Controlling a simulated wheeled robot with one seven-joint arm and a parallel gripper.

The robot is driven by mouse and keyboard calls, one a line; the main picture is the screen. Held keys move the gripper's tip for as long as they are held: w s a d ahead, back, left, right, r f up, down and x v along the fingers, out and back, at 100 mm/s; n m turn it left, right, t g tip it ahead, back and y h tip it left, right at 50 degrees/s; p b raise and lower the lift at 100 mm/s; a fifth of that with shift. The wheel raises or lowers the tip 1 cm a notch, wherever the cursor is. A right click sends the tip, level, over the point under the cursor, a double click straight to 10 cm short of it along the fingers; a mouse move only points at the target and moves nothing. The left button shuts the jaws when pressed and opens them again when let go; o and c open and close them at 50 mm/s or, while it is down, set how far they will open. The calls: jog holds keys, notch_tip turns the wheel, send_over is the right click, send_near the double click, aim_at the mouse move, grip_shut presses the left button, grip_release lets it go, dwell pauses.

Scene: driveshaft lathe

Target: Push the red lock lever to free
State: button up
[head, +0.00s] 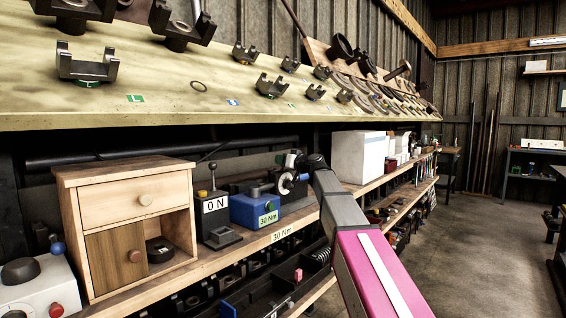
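I cannot make out a clear red lock lever. A red knob (56,310) sits on the front of the grey-white box (30,292) at the lower left, and a small pinkish-red piece (298,275) stands on the lower shelf. My arm reaches in from the lower right to the shelf. My gripper (290,172) is at its dark far end, beside the blue box (254,209) marked 30 Nm. The fingers are small and dark against a black round part there, so their opening and any contact are unclear.
A black lever box (217,233) marked ON stands left of the blue box. A wooden cabinet (126,204) with a drawer and small door is farther left. White boxes (359,157) stand beyond my arm. The sloped bench (150,112) overhangs the shelf. The floor (470,250) at right is clear.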

jog(key=shift+s+d+f+t+y, duration=0.1)
jog(key=shift+s+d+t+y, duration=0.1)
jog(key=shift+t+y, duration=0.25)
jog(key=shift+s+d+f+t+y, duration=0.1)
jog(key=shift+s+d+t+y, duration=0.1)
jog(key=shift+t+y, duration=0.25)
jog(key=o, duration=0.9)
jog(key=v, duration=1)
jog(key=shift+s+d, duration=0.2)
jog(key=shift+d, duration=0.1)
jog(key=shift+f, duration=0.1)
